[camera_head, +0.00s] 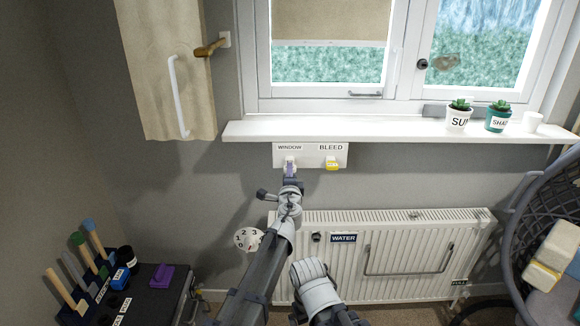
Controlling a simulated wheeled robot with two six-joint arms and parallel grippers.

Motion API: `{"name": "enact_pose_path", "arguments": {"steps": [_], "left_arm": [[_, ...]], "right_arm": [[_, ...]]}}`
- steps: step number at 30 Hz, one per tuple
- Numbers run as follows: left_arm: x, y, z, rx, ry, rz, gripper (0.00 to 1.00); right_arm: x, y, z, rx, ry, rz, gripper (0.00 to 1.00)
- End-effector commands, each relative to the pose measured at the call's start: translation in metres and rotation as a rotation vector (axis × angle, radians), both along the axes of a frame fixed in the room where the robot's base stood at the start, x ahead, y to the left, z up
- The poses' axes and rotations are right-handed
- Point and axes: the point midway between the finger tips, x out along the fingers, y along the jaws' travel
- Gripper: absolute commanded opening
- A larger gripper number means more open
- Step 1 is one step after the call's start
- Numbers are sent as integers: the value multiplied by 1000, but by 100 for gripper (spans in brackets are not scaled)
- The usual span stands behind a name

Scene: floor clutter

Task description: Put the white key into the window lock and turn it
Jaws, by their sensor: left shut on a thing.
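The white key (290,161) is at the WINDOW label of the white key board (311,155), below the window sill. My left gripper (290,172) reaches up to it from below and is shut on it, though the fingers cover much of the key. The key is still at its place on the board; I cannot tell whether it is clear of its hook. A dark round fitting, seemingly the window lock (422,64), sits on the window frame at the upper right.
A yellow key (332,164) hangs close by under BLEED. The sill (380,129) juts out above the board and carries potted plants (458,116) at right. A radiator (400,250) stands below. A wicker chair (545,220) is at right, a black tool stand (130,295) at lower left.

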Motion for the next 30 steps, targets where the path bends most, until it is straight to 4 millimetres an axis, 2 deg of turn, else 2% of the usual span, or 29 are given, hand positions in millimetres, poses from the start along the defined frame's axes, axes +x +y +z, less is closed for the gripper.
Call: {"name": "enact_pose_path", "arguments": {"steps": [15, 28, 30], "left_arm": [[-25, 0, 0, 0, 0, 0, 0], [-26, 0, 0, 0, 0, 0, 0], [-26, 0, 0, 0, 0, 0, 0]], "right_arm": [[0, 0, 0, 0, 0, 0, 100], [0, 0, 0, 0, 0, 0, 100], [0, 0, 0, 0, 0, 0, 94]]}}
